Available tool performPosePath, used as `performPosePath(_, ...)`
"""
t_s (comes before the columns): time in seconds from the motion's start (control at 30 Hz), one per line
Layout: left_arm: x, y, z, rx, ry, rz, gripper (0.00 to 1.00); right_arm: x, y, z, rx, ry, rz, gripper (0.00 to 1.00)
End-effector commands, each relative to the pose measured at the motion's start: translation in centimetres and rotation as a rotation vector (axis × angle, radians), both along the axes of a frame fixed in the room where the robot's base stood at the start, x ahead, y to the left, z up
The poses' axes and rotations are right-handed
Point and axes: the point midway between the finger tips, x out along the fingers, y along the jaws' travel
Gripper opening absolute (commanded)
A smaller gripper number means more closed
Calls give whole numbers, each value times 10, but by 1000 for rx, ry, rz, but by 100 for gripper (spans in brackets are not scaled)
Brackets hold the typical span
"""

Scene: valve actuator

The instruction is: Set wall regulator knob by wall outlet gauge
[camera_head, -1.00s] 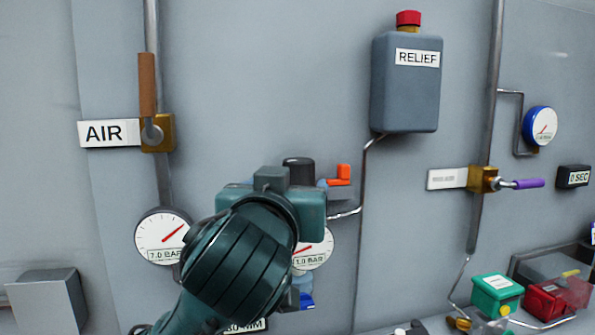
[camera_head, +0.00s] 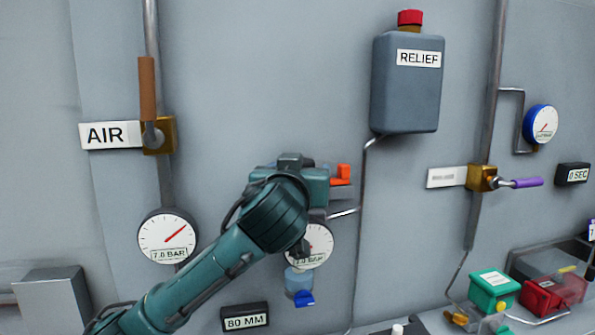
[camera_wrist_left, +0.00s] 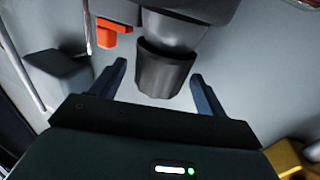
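The black regulator knob (camera_wrist_left: 163,72) shows in the left wrist view below a grey body. My left gripper (camera_wrist_left: 160,75) is open, with one dark finger on each side of the knob and visible gaps to it. In the head view my left gripper (camera_head: 295,172) is up at the regulator, and my arm hides the knob and most of the regulator body. The outlet gauge (camera_head: 318,246) is a white dial just below my wrist, partly covered; its reading is not clear. My right gripper is not in view.
An orange lever (camera_head: 343,173) sits close right of the gripper. A second gauge (camera_head: 167,237) reading 7.0 BAR hangs at left, below the AIR valve (camera_head: 158,134). A clear bowl with a blue tip (camera_head: 303,298) and an 80 MM sign (camera_head: 245,318) are below. The grey RELIEF bottle (camera_head: 406,85) is upper right.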

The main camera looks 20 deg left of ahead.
Motion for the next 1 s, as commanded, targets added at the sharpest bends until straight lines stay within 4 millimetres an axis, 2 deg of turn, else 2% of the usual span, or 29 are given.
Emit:
performPosePath(0.07, 0, 0, 0, 0, 0, 0, 68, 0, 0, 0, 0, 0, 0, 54)
performPosePath(0.53, 0, 0, 0, 0, -1, 0, 30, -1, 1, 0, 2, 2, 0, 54)
performPosePath(0.77, -1, 1, 1, 1, -2, -19, 30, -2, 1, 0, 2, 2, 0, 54)
performPosePath(1.0, -1, 3, -1, -2, -1, -124, 30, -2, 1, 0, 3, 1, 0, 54)
